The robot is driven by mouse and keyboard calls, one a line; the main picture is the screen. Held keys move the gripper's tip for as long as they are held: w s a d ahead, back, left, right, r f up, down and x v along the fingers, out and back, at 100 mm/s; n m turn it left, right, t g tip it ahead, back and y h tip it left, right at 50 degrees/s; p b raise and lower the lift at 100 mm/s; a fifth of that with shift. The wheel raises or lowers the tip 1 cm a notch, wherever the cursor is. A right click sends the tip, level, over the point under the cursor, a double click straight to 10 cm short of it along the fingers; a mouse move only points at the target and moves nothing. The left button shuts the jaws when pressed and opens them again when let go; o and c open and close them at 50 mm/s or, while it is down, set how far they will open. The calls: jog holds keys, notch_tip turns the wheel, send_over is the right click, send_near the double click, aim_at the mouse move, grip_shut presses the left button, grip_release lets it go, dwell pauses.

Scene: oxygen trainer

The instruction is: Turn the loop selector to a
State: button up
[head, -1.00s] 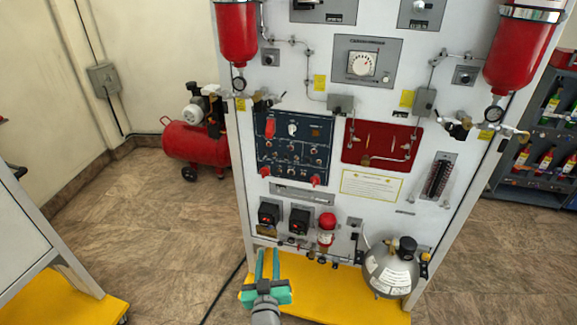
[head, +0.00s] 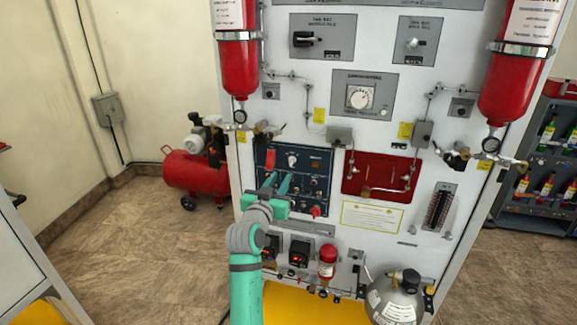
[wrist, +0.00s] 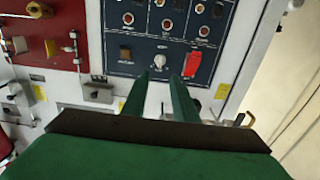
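A dark blue control panel (head: 318,158) is on the lower left of the white trainer board. It carries a white knob (head: 292,160), a red switch cover (head: 270,158) and several small knobs. My gripper (head: 277,180) is in front of this panel's left part, fingers apart and empty. In the wrist view, the fingertips (wrist: 160,76) point at the panel with the white knob (wrist: 161,60) just beyond them and the red cover (wrist: 195,63) to the right. No contact is clear. Labels are too small to read, so I cannot tell which knob is the loop selector.
Higher up are a black-handled selector (head: 305,40), a silver knob (head: 412,43) and a white dial (head: 360,97). A red recessed panel (head: 375,188) is right of the blue one. Red cylinders (head: 237,75) flank the board. Thin pipes stand out from it.

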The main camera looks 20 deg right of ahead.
aim_at(290, 161)
jog(key=x, duration=1)
jog(key=shift+w+d, duration=0.1)
jog(key=shift+d, duration=0.05)
grip_shut()
